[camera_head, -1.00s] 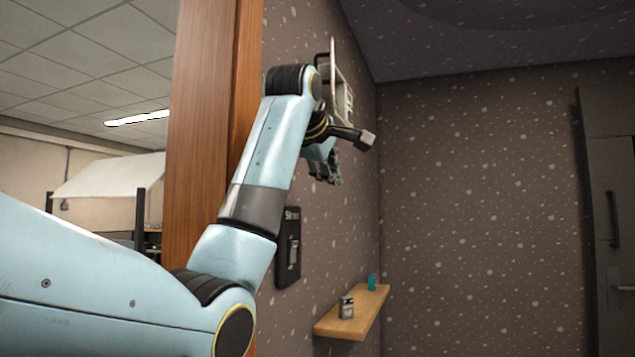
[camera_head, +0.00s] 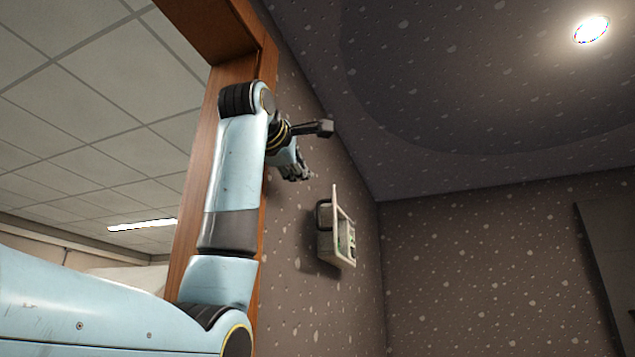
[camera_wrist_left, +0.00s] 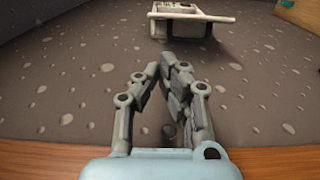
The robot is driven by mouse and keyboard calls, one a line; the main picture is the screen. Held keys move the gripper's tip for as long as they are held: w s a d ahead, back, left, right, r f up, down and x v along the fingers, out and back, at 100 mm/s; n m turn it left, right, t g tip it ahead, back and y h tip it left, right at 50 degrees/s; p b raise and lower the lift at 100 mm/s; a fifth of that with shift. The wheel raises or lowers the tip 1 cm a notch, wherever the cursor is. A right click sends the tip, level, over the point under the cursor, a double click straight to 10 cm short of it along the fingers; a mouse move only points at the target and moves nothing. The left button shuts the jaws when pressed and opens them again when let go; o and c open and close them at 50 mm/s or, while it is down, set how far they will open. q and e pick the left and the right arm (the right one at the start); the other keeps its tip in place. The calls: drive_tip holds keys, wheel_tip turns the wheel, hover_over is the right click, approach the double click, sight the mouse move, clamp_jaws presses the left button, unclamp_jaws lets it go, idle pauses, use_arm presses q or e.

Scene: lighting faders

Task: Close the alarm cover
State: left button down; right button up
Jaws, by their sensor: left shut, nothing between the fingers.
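The alarm box (camera_head: 346,242) is a pale box with green parts, fixed to the speckled wall and seen nearly edge-on in the head view. A thin pale upright panel (camera_head: 335,205), which looks like its cover, stands out at its edge; I cannot tell its exact angle. A dark handle-like loop (camera_head: 322,214) is beside it. In the left wrist view the box (camera_wrist_left: 182,27) is beyond the fingertips, at the top. My left gripper (camera_head: 304,178) is shut and empty, above and left of the box, apart from it. My right gripper is not in view.
A wooden post (camera_head: 196,210) stands left of my left arm, close to it. The speckled wall (camera_head: 300,240) runs alongside the gripper. A grey door or cabinet (camera_head: 605,260) is at the far right. The space right of the box looks free.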

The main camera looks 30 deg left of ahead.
use_arm(q)
drive_tip(key=p+x, duration=0.4)
drive_tip(key=x, duration=0.7)
drive_tip(key=shift+p, duration=0.35)
